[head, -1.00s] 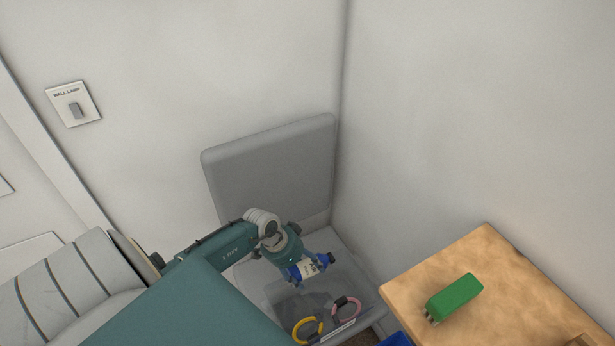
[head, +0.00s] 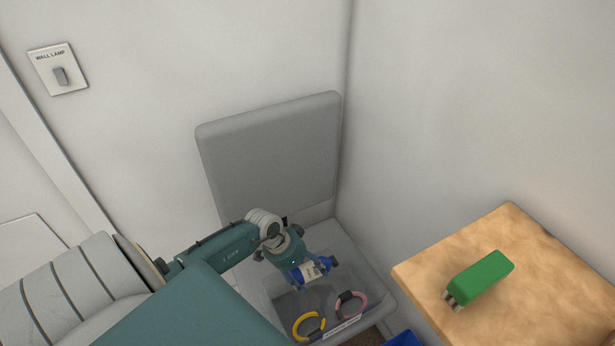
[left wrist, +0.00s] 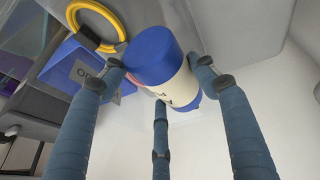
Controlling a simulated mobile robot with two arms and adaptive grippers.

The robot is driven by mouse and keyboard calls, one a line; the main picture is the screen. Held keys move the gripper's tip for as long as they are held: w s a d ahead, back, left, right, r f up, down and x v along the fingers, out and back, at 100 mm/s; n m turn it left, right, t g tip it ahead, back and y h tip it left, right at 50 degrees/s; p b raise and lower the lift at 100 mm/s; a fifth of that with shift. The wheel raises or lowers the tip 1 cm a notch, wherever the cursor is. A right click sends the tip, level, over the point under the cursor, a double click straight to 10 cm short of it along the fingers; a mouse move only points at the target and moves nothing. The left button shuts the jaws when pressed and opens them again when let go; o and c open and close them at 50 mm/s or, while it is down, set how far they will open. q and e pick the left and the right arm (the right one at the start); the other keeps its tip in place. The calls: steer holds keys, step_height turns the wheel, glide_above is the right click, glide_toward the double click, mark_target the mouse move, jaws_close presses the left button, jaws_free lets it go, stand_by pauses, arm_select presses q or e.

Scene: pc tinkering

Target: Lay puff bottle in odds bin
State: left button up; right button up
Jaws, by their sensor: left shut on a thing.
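The puff bottle (head: 311,271) is a white cylinder with blue ends, lying roughly sideways in my left gripper (head: 306,266). The gripper is shut on its body, above the open grey bin (head: 373,311) in the head view. In the left wrist view the bottle (left wrist: 165,72) sits between my blue fingers (left wrist: 160,85), its blue end toward the camera. A blue bin with a label starting "OD" (left wrist: 66,66) shows beside it there. A blue piece (head: 404,339), perhaps that bin, shows at the head view's bottom edge. My right gripper is not in view.
A yellow ring (head: 297,329) and a pink ring (head: 364,304) lie in the grey bin; its raised lid (head: 270,155) stands against the wall. A wooden table (head: 520,250) at right holds a green block (head: 483,276). Walls close the corner behind.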

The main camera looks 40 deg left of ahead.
arm_select(q)
steer(key=o, duration=1.4)
steer(key=shift+o, duration=0.2)
steer(key=shift+s+d+r+p, duration=0.2)
steer(key=shift+s+d+p, duration=0.45)
steer(key=shift+p, duration=0.45)
steer(key=s+d+p, duration=0.4)
steer(key=s+p, duration=0.2)
steer(key=p, duration=0.1)
steer(key=shift+s+d+f, duration=0.15)
steer(key=shift+s+d, duration=0.2)
steer(key=shift+s, duration=0.05)
